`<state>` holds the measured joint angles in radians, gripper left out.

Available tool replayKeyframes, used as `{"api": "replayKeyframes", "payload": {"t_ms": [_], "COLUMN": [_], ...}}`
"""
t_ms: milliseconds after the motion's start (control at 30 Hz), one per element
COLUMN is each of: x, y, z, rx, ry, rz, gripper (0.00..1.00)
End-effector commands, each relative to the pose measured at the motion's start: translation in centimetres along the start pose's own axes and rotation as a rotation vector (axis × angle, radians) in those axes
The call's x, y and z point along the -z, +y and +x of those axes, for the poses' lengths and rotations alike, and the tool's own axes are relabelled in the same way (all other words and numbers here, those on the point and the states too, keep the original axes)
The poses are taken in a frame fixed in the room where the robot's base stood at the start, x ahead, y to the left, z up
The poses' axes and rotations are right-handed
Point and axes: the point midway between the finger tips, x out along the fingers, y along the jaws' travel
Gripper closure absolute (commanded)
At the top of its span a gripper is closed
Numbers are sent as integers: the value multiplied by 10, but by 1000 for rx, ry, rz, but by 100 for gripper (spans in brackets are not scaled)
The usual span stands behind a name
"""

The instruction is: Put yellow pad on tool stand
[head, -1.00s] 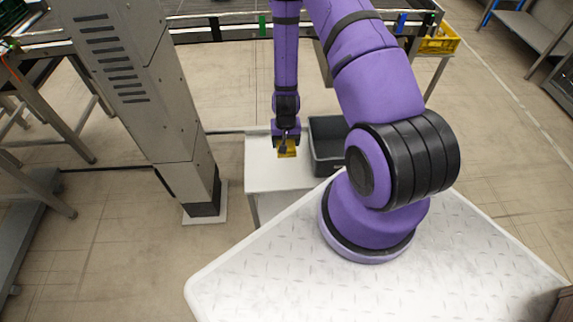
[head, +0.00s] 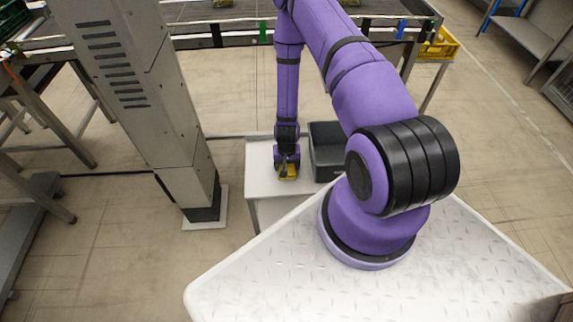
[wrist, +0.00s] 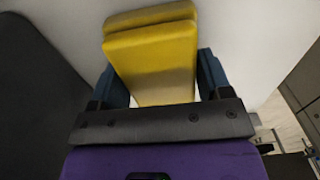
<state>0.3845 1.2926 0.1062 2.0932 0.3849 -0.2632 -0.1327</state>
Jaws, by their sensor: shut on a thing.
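The yellow pad (wrist: 155,60) is between the two fingers of my gripper (wrist: 160,85) in the wrist view, with its far end reaching past them. My gripper is shut on it. In the head view the yellow pad (head: 288,171) shows at the tip of my gripper (head: 288,166), over the white top of the tool stand (head: 262,190). The pad is low over this surface; I cannot tell whether it touches it.
A dark grey bin (head: 328,140) stands on the right part of the stand, close beside my gripper. A grey column (head: 150,90) rises on the left. A conveyor (head: 235,38) runs behind. The stand's left and front top is bare.

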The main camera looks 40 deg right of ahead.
Motion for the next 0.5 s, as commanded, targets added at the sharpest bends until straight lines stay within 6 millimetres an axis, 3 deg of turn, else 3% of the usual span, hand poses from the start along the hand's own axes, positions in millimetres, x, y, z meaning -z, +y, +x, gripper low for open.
{"api": "replayKeyframes", "payload": {"t_ms": [133,167,267,500], "x": [0,0,0,0], "y": [0,0,0,0], "z": [0,0,0,0], "rx": [0,0,1,1], "ry": [1,1,1,1], "rz": [0,0,0,0], "gripper": [47,26,3,3]}}
